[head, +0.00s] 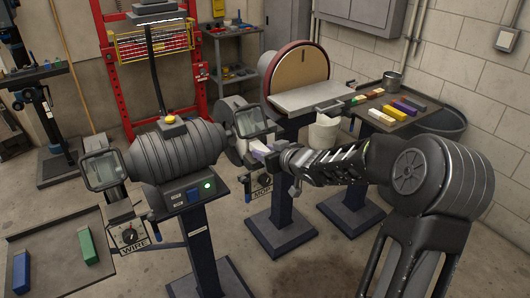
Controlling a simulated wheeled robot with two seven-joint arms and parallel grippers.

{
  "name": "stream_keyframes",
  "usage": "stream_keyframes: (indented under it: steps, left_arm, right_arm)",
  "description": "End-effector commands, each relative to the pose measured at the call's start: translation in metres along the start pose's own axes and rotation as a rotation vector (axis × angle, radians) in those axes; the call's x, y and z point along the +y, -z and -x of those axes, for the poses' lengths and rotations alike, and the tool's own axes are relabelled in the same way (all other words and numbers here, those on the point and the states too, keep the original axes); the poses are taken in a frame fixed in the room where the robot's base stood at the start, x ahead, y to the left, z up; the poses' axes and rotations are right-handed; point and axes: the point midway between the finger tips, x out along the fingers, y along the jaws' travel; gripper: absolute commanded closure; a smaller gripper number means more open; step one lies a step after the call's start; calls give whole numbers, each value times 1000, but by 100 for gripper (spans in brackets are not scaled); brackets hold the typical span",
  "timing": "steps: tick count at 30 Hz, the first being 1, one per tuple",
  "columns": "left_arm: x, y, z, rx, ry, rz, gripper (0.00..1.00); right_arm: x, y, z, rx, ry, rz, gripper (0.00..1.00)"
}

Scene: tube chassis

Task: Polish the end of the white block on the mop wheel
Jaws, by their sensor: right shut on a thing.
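A double-ended grinder (178,150) stands on a dark pedestal left of centre, its green light lit. Its right end is labelled MOP (262,192) and has a clear eye shield (250,122). The mop wheel itself is largely hidden behind the shield and my gripper, so I cannot make it out clearly. My right gripper (274,151) reaches in from the right and is shut on the white block (259,147). The block's free end points left, just below the shield. I cannot tell whether it touches the wheel. My left gripper is out of view.
The grinder's left end is labelled WIRE (134,245). A tray (30,235) at lower left holds a blue and a green block. A disc sander (300,68) stands behind, beside a tray (415,118) of coloured blocks and a tin. Open floor lies in front.

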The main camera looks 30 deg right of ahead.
Motion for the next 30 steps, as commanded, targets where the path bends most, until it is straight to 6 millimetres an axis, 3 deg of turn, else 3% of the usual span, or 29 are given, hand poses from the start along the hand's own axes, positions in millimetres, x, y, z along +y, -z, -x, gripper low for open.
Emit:
stream_keyframes:
  steps: [30]
  left_arm:
    - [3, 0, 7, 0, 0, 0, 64]
  right_arm:
    - [-1, 4, 2, 9, 1, 1, 100]
